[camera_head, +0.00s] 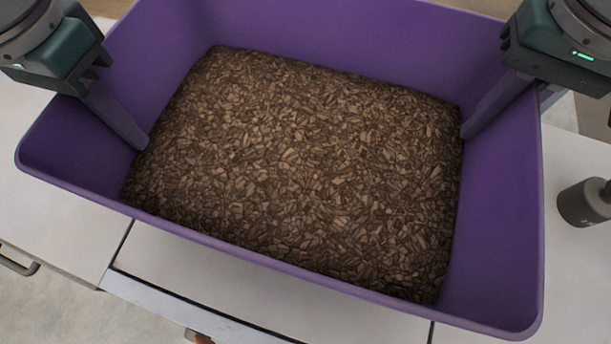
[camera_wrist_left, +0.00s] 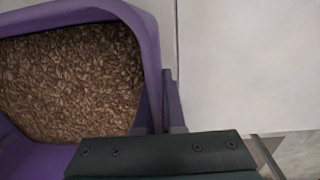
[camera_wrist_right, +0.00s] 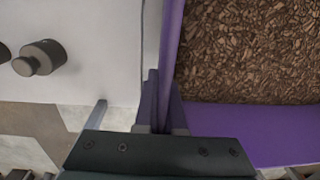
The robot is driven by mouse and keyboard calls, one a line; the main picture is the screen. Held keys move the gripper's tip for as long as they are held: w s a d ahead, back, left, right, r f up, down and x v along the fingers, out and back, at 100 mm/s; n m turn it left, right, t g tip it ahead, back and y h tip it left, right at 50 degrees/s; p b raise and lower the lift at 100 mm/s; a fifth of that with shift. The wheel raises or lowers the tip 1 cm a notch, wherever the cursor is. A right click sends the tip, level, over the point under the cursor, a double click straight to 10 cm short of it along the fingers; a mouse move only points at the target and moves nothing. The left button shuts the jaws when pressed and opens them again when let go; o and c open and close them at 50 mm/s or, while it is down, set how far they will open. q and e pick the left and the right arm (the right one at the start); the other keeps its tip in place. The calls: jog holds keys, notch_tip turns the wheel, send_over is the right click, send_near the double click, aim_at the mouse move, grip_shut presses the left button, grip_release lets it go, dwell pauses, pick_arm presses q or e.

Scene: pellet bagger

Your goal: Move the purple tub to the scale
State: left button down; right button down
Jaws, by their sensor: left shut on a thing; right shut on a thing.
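The purple tub (camera_head: 500,220) fills most of the head view and holds a bed of brown chip-like pellets (camera_head: 310,165). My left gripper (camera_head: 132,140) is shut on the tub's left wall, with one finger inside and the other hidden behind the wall. My right gripper (camera_head: 472,130) is shut on the right wall in the same way. The tub's rim shows between the fingers in the left wrist view (camera_wrist_left: 151,60) and the right wrist view (camera_wrist_right: 171,45). Whether the tub rests on the counter or hangs above it, I cannot tell. I cannot make out the scale.
A white counter (camera_head: 190,262) lies under and in front of the tub, with seams along its front. A drawer handle (camera_head: 18,262) is at the left. A dark cylindrical weight (camera_head: 585,203) stands right of the tub; a second dark object shows beside it in the right wrist view.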

aim_at(147, 152)
pick_arm(q)
jog(key=shift+f, duration=0.1)
pick_arm(e)
jog(key=shift+d+f, duration=0.1)
jog(key=shift+f, duration=0.05)
